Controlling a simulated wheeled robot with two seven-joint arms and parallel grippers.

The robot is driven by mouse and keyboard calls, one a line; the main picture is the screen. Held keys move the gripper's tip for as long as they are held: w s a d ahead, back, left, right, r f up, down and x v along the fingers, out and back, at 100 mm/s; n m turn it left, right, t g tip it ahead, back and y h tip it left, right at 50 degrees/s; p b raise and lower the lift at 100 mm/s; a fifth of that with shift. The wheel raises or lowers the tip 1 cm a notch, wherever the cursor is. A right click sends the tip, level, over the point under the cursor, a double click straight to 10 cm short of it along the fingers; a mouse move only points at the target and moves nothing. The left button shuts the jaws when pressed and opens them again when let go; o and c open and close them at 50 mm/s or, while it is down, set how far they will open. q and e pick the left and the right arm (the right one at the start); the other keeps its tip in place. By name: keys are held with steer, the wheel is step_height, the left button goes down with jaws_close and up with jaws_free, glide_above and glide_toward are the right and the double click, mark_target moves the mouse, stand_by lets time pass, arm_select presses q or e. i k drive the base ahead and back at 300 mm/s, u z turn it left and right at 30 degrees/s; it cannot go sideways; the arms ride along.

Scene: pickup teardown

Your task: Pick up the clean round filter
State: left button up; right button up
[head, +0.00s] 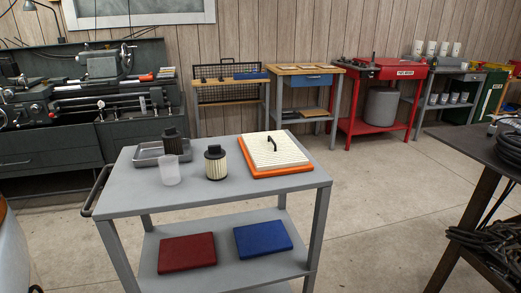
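A round filter (215,168) with a black cap and clean cream pleats stands upright on the top of a grey cart (130,198). A second, darker round filter (173,142) stands behind a translucent cup (169,170), at a shallow metal tray (148,153); I cannot tell if it is fully inside the tray. A square white panel filter (285,149) with an orange rim (262,172) lies flat to the right of the cream filter, with a small black handle-like piece on it. Neither of my grippers is in view.
The cart's lower shelf (220,272) holds a red book-like block (187,252) and a blue one (262,238). A dark bench (480,160) with cables stands at the right edge. A lathe (90,100) and workbenches line the back wall. The front strip of the cart top is clear.

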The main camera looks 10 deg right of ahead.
mark_target(215, 157)
steer(key=z, duration=0.2)
steer(key=i, duration=1.2)
steer(key=u, duration=0.9)
steer(key=k, duration=0.95)
steer(key=z, duration=0.05)
steer(key=i, duration=1)
